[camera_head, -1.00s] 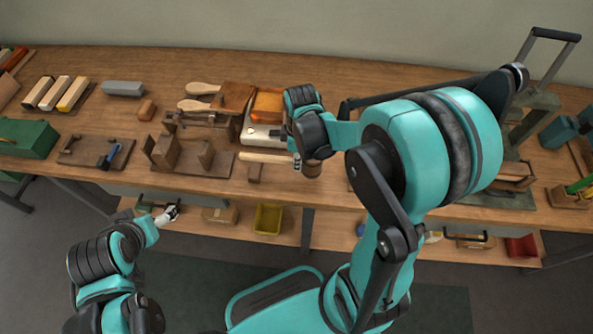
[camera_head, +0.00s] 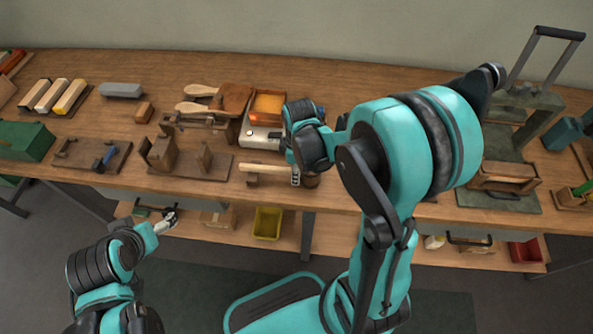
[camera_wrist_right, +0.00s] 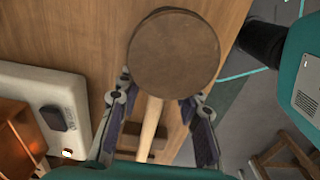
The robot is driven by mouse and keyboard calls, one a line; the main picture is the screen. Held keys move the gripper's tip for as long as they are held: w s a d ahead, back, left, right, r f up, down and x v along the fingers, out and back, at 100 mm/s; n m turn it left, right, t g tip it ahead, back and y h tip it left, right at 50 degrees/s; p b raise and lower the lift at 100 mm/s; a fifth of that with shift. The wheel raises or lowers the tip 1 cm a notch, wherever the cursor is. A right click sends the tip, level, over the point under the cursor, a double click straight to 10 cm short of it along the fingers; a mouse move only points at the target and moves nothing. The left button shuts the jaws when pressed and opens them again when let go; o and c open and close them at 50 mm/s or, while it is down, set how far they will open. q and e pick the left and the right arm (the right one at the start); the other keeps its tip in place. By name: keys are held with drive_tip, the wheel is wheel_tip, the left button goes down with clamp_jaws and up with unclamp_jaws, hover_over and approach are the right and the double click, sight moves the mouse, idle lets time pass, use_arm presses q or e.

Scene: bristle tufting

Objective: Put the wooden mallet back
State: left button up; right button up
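The wooden mallet lies across the front of the bench, with its pale handle (camera_head: 266,168) pointing left over a small wooden rest (camera_head: 252,180). Its dark head (camera_head: 312,181) is partly hidden by my right arm. In the right wrist view the round head (camera_wrist_right: 173,52) is close up and the handle (camera_wrist_right: 151,122) runs between the fingers. My right gripper (camera_head: 296,176) is around the handle beside the head. Its fingers (camera_wrist_right: 157,125) stand apart, with gaps on both sides of the handle. My left gripper (camera_head: 170,217) is low in front of the bench, too small to read.
A white heater with a glowing orange top (camera_head: 260,137) stands behind the mallet. Wooden jigs (camera_head: 180,160) stand to the left. A yellow bin (camera_head: 267,223) sits on the shelf below. A press with a handle (camera_head: 530,115) stands at the right.

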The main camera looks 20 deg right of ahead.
drive_tip(key=shift+r, duration=0.1)
drive_tip(key=shift+r, duration=0.3)
wheel_tip(320, 180, up, 11)
drive_tip(key=p, duration=0.5)
drive_tip(key=s+a+r+m+t, duration=0.3)
drive_tip(key=s+r+m+t, duration=0.4)
drive_tip(key=m, duration=0.4)
drive_tip(key=shift+s+a+r+m, duration=0.2)
drive_tip(key=shift+r+m, duration=0.1)
drive_tip(key=shift+r, duration=0.15)
